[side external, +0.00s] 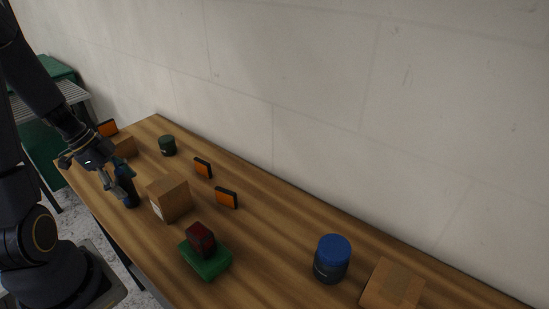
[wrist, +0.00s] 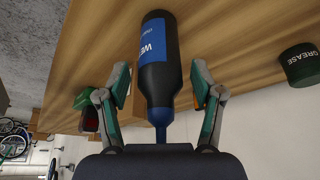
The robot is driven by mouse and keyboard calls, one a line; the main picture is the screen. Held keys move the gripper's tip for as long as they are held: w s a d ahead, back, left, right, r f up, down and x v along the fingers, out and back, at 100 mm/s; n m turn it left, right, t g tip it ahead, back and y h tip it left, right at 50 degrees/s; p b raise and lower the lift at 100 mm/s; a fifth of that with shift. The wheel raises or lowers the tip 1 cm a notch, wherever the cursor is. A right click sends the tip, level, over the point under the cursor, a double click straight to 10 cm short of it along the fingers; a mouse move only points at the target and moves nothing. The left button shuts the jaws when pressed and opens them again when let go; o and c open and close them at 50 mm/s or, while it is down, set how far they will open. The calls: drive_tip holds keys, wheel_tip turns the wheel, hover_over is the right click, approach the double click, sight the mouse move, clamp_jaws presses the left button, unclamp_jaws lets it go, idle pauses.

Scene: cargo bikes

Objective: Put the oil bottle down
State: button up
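The oil bottle (wrist: 158,65) is dark with a blue label and a blue nozzle that points toward my wrist. In the side view the bottle (side external: 130,198) appears upright on the wooden table (side external: 270,245), near its front edge and left of a cardboard box. My gripper (wrist: 160,85) is around the bottle's upper part, one finger on each side. The fingers are open, with a narrow gap visible on both sides of the bottle. In the side view my gripper (side external: 122,178) partly hides the bottle.
A cardboard box (side external: 168,198) stands close right of the bottle. A dark grease tub (side external: 167,146) and orange-faced blocks (side external: 226,198) stand behind. A red item (side external: 201,239) sits on a green box (side external: 206,262).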

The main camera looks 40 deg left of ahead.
drive_tip(key=shift+r, duration=0.1)
drive_tip(key=v, duration=1.1)
drive_tip(key=w+d+r+n+t+y, duration=0.1)
drive_tip(key=d+r+n, duration=0.3)
drive_tip(key=d, duration=0.7)
drive_tip(key=w+d+r+n+t+y, duration=0.1)
drive_tip(key=d+r+n, duration=0.3)
drive_tip(key=d, duration=0.7)
drive_tip(key=shift+r+n+y, duration=0.2)
drive_tip(key=shift+n+y, duration=0.3)
drive_tip(key=shift+y, duration=0.1)
